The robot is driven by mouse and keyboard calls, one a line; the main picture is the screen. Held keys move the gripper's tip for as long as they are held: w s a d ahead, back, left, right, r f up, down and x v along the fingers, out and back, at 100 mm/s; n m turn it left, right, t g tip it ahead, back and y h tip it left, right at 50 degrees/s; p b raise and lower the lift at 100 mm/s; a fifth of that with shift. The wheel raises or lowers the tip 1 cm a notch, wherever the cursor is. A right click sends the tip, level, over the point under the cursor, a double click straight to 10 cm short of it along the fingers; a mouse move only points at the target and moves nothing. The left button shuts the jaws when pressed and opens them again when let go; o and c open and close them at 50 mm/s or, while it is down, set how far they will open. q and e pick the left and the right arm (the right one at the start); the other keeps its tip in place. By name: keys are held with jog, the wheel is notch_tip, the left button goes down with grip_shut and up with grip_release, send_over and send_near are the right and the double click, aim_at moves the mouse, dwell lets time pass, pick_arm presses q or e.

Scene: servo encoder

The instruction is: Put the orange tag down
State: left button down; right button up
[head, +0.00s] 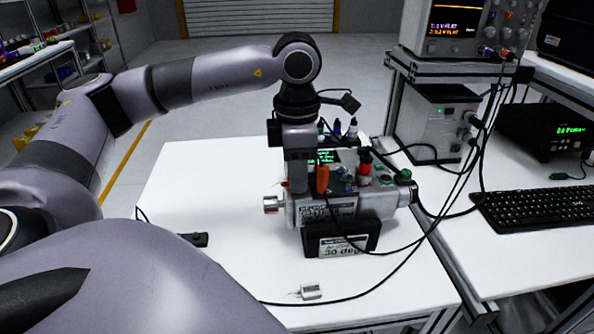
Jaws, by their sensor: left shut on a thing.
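My left gripper (309,182) points down over the servo unit in the middle of the white table. It is shut on the orange tag (322,178), which shows as a small upright orange piece beside the grey finger. The tag is in front of the unit's green-lit display (323,157). I cannot tell whether the tag touches the unit. The servo unit (376,205) is a grey metal body with a silver shaft end (272,204) at its left. My right gripper is not in view.
A black block with a "30 deg" label (345,246) stands in front of the unit. A small white connector (311,291) lies near the front edge. Black cables run along the right. A keyboard (540,211) and instruments stand at right. The table's left side is mostly clear.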

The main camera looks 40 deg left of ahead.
pick_arm(q)
jog(key=shift+f, duration=0.2)
jog(key=c, duration=0.9)
grip_release()
jog(key=shift+r, duration=0.45)
notch_tip(320, 180, up, 12)
jog(key=p, duration=0.1)
jog(key=shift+f, duration=0.25)
